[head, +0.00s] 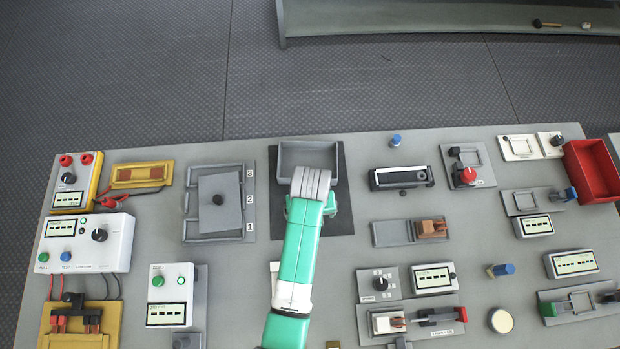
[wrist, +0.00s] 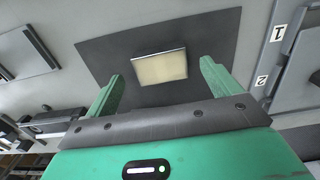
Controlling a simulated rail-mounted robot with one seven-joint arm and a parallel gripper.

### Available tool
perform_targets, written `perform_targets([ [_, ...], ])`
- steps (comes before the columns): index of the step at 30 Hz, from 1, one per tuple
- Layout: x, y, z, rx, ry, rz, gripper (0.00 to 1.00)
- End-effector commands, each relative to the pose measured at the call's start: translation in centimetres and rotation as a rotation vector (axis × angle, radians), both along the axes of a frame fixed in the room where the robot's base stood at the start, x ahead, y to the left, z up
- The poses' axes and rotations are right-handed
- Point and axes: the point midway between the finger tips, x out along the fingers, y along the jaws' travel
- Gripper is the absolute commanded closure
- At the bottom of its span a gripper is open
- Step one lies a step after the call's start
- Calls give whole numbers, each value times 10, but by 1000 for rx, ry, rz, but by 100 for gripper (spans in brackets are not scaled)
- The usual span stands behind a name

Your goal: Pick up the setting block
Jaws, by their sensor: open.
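A small block with a cream top and a dark rim (wrist: 159,67), which looks like the setting block, lies on the dark mat (wrist: 110,52) in the wrist view. My gripper (wrist: 161,72) is open and empty. Its two green fingers show on either side of the block in the picture, with clear gaps; I cannot tell the height between them. In the head view my gripper (head: 312,206) is over the dark mat (head: 340,222), in front of a grey open tray (head: 308,148). There my wrist hides the block and the fingertips.
A grey rack (head: 218,200) numbered 1 to 3 stands left of the mat. A black-and-white device (head: 401,178) and a grey holder with a brown piece (head: 411,231) lie to the right. A red bin (head: 596,172) is at far right. Test boxes (head: 83,242) stand at left.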

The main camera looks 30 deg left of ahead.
Motion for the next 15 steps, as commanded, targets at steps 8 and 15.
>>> perform_targets([
  [8, 0, 1, -31, 1, -1, -1, 11],
  [15, 0, 1, -30, 1, -1, -1, 27],
])
